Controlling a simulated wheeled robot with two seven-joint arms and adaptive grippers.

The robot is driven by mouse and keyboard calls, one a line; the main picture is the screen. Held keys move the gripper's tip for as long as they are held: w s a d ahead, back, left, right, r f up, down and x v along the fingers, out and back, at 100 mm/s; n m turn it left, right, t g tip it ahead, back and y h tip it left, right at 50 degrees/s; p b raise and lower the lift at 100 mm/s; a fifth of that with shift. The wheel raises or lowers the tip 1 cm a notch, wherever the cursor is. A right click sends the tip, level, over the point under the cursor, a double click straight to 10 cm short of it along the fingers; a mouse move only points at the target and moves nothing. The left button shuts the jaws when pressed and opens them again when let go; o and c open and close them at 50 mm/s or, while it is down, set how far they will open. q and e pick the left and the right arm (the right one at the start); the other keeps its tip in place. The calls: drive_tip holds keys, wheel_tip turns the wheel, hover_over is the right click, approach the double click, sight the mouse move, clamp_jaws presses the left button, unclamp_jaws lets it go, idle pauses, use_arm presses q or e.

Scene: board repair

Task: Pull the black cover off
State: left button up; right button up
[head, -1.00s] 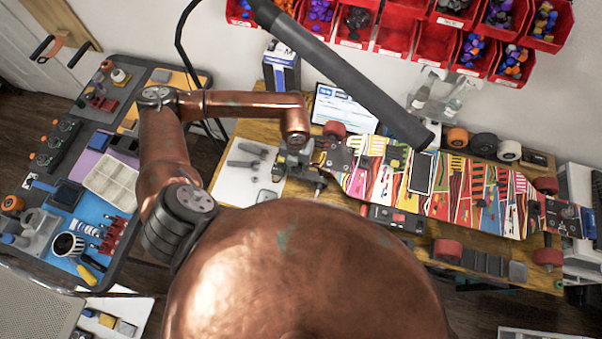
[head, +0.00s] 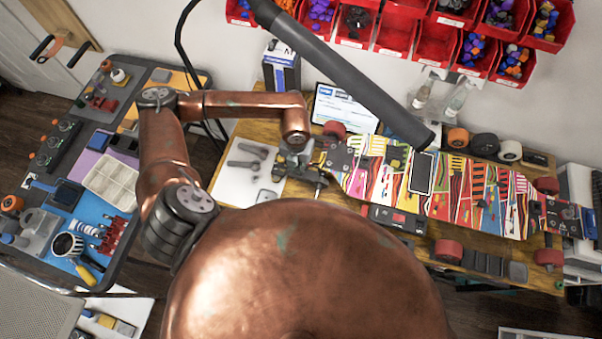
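A dark rectangular panel with a pale outline (head: 421,172), which looks like the black cover, lies in the middle of the colourful skateboard deck (head: 382,185). It looks seated in the deck. My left gripper (head: 312,176) is at the left end of the board, beside the dark truck part there, well left of the panel. Its fingers are small and dark against dark parts, so I cannot tell whether they are open or touching anything. My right gripper is not in view.
The board lies on a wooden bench (head: 262,130). Loose wheels (head: 457,138) stand behind it. Red bins (head: 396,35) hang on the wall. A thick dark hose or arm (head: 340,72) hangs over the bench, ending near the panel. A tool cart (head: 128,205) stands at left.

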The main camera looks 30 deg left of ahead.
sight(297, 170)
use_arm(q)
clamp_jaws()
drive_tip(key=shift+r, duration=0.15)
drive_tip(key=shift+r+p, duration=0.85)
drive_tip(key=shift+r, duration=0.35)
drive_tip(key=shift+r+p, duration=0.65)
drive_tip(key=shift+r, duration=0.5)
drive_tip(key=shift+r, duration=0.1)
wheel_tip(297, 170, up, 7)
drive_tip(key=p, duration=0.3)
drive_tip(key=shift+p, duration=0.4)
